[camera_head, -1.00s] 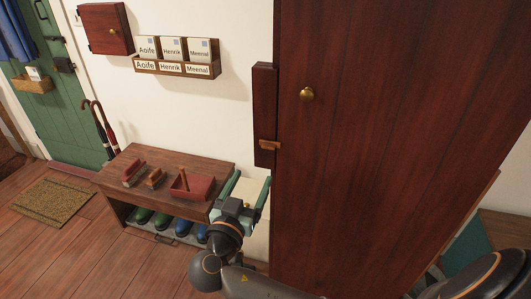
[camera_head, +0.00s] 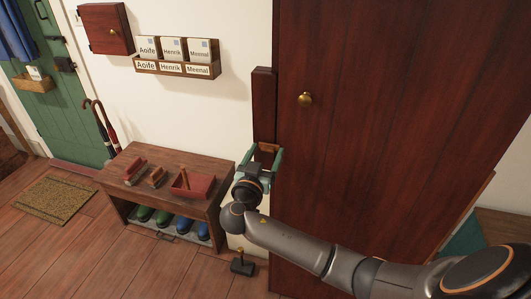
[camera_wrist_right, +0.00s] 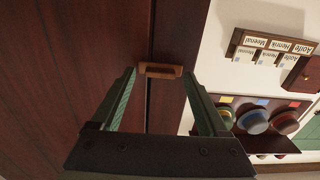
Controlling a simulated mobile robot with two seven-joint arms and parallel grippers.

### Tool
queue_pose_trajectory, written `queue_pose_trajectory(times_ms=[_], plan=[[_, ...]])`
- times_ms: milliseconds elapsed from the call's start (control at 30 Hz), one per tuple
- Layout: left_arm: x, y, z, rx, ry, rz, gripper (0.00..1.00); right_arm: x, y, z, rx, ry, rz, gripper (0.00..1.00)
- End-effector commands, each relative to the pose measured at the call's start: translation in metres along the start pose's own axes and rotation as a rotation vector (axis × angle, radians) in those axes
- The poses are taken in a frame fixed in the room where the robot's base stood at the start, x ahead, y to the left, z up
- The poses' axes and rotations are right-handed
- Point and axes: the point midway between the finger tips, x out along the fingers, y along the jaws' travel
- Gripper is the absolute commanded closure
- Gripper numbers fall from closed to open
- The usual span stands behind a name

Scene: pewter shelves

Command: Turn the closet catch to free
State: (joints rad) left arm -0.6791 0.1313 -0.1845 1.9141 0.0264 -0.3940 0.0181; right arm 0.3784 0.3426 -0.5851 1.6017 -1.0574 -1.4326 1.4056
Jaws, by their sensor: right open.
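The closet door (camera_head: 390,110) is dark red wood and looks shut, with a round brass knob (camera_head: 305,99). The closet catch (camera_head: 268,148) is a small orange-brown wooden bar. In the right wrist view the catch (camera_wrist_right: 161,71) lies across the seam between the door and the narrow side post (camera_head: 263,105). My right gripper (camera_head: 266,156) has its green fingers open at the catch. In the right wrist view the fingertips of my right gripper (camera_wrist_right: 160,78) stand on either side of the catch, not closed on it. My left gripper is not in view.
A wooden bench (camera_head: 160,165) with brushes, a red box and boots below stands left of the closet. A name-card rack (camera_head: 175,68) and a small wall cabinet (camera_head: 105,28) hang on the wall. A small dark object with an upright handle (camera_head: 242,264) is on the floor.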

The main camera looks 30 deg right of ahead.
Motion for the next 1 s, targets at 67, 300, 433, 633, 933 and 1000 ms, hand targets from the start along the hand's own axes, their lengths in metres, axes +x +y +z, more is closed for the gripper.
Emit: queue_pose_trajectory(times_ms=[67, 300, 433, 633, 933, 1000], plan=[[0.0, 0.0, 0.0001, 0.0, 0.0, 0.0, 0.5, -0.0002, 0.0, 0.0, 0.0, 0.0, 0.0, 0.24], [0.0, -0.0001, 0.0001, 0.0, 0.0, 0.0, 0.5, -0.0005, 0.0, 0.0001, 0.0, 0.0, 0.0, 0.51], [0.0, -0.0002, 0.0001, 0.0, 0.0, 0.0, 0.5, -0.0006, 0.0, 0.0001, 0.0, 0.0, 0.0, 0.65], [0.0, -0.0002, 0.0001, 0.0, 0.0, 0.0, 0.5, -0.0007, 0.0, 0.0002, 0.0, 0.0, 0.0, 0.88], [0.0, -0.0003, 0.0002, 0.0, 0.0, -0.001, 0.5, -0.0009, -0.0001, 0.0004, -0.003, -0.001, 0.0, 1.0], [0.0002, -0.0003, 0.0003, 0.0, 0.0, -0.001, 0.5, -0.0009, 0.0, 0.0006, -0.01, -0.001, 0.0, 1.0]])
